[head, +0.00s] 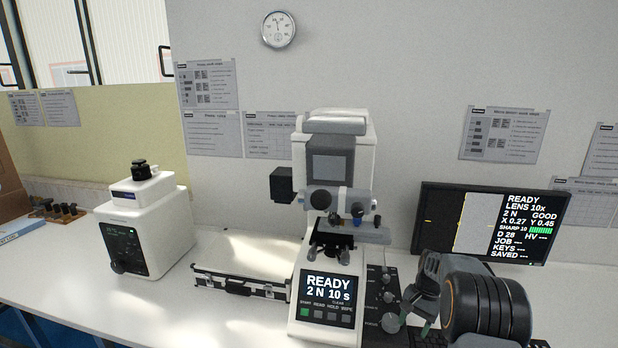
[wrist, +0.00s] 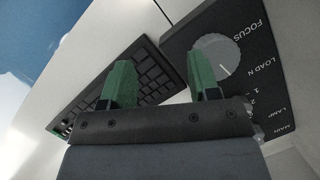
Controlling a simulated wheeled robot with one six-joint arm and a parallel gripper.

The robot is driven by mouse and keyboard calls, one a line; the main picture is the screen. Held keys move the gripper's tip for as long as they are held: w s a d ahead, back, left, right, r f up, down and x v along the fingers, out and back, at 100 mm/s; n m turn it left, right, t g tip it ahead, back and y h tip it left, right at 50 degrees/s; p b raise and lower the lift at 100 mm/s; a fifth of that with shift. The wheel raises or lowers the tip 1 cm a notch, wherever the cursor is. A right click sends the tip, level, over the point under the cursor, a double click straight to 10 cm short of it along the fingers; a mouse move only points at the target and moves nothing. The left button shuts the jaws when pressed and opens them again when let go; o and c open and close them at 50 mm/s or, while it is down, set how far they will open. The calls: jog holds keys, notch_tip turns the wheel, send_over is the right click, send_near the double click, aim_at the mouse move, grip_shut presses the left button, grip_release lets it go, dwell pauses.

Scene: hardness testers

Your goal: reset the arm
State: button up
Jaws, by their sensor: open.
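My gripper (wrist: 162,85) shows in the wrist view with its two green fingers apart and nothing between them. A keyboard (wrist: 150,72) and a black control panel (wrist: 260,65) with a grey FOCUS knob (wrist: 215,58) lie beyond the fingers. The right finger overlaps the knob in the picture; I cannot tell whether they touch. In the head view my arm comes in at the lower right, and my gripper (head: 416,322) is low beside the control panel (head: 376,300), with its fingers partly hidden.
The white hardness tester (head: 333,180) stands mid-table, its screen reading READY. A monitor (head: 490,222) stands behind my arm. A silver case (head: 240,268) and a smaller white machine (head: 144,225) stand to the left. The front left of the table (head: 160,310) is clear.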

jog(key=s+a+r+n+t+h, duration=0.1)
jog(key=s+a+r+n+t, duration=0.1)
jog(key=s+a+r, duration=0.2)
jog(key=s+a+r+n+t+h, duration=0.1)
jog(key=s+a+r+n+t, duration=0.1)
jog(key=s+r, duration=0.4)
jog(key=s+a+r+n+t, duration=0.2)
jog(key=s+a+r+n, duration=0.2)
jog(key=s, duration=0.7)
jog(key=shift+s+a+r+t+h, duration=0.4)
jog(key=shift+a+r, duration=0.5)
jog(key=shift+a, duration=0.35)
